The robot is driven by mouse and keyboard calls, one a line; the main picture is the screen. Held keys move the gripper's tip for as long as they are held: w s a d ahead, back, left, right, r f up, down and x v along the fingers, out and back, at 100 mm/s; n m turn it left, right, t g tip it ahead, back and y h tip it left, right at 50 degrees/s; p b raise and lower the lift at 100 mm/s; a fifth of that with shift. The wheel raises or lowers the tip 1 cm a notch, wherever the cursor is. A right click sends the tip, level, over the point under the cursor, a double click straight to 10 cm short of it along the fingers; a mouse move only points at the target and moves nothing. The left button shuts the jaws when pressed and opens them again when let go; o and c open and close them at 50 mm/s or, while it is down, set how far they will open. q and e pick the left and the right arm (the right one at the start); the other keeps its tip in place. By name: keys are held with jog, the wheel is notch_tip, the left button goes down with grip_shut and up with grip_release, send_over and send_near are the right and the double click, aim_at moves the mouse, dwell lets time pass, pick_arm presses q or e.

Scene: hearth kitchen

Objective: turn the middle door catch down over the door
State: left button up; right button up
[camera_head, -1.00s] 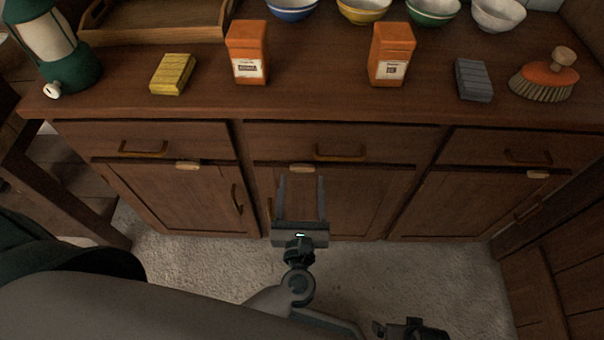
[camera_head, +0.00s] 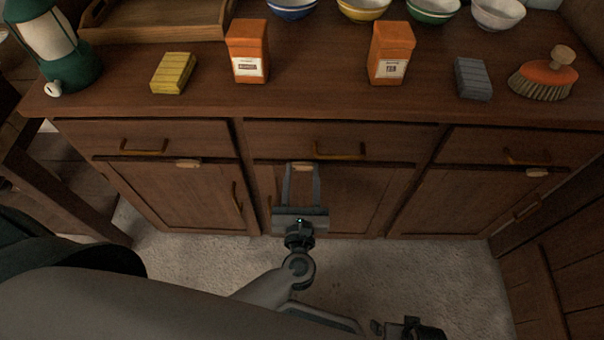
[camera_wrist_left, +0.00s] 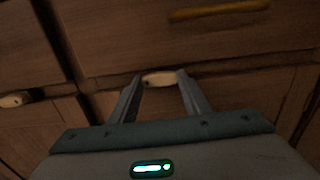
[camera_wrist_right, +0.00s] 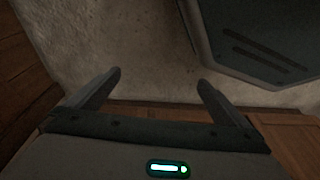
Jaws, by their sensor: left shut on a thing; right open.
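The middle door catch (camera_head: 302,167) is a small pale wooden piece lying level at the top edge of the middle cabinet door (camera_head: 345,200). It also shows in the left wrist view (camera_wrist_left: 159,79), between the fingertips. My left gripper (camera_head: 302,168) reaches up in front of the middle door and is shut on this catch, a finger at each end. My right gripper (camera_wrist_right: 160,77) is open and empty over the carpet in the right wrist view. Only dark parts of the right arm show at the bottom of the head view.
Similar pale catches lie level above the left door (camera_head: 188,163) and right door (camera_head: 537,172). A drawer handle (camera_head: 340,152) is just above and right of the gripper. The countertop (camera_head: 320,98) overhangs with boxes, bowls and a brush on it. Carpet (camera_head: 400,270) in front is clear.

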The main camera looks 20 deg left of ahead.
pick_arm(q)
jog(key=shift+m, duration=0.3)
jog(key=shift+f, duration=0.1)
pick_arm(e)
notch_tip(320, 180, down, 6)
jog(key=s+f+p, duration=0.1)
jog(key=s+p, duration=0.1)
jog(key=p, duration=0.1)
pick_arm(q)
jog(key=m+p, duration=0.2)
jog(key=m, duration=0.3)
jog(key=a+f+m+p, duration=0.1)
jog(key=m+p, duration=0.1)
jog(key=m, duration=0.4)
jog(key=a+f+m+p, duration=0.1)
jog(key=m+p, duration=0.1)
jog(key=m, duration=0.4)
jog(key=shift+s, duration=0.35)
pick_arm(e)
jog(key=w+a+r+t+y, duration=0.1)
jog(key=w+a+r+t, duration=0.2)
jog(key=w+a+t, duration=0.1)
jog(key=shift+w+a+r, duration=0.25)
jog(key=shift+r, duration=0.05)
pick_arm(q)
jog(key=shift+m, duration=0.3)
jog(key=o, duration=1)
jog(key=shift+o, duration=0.2)
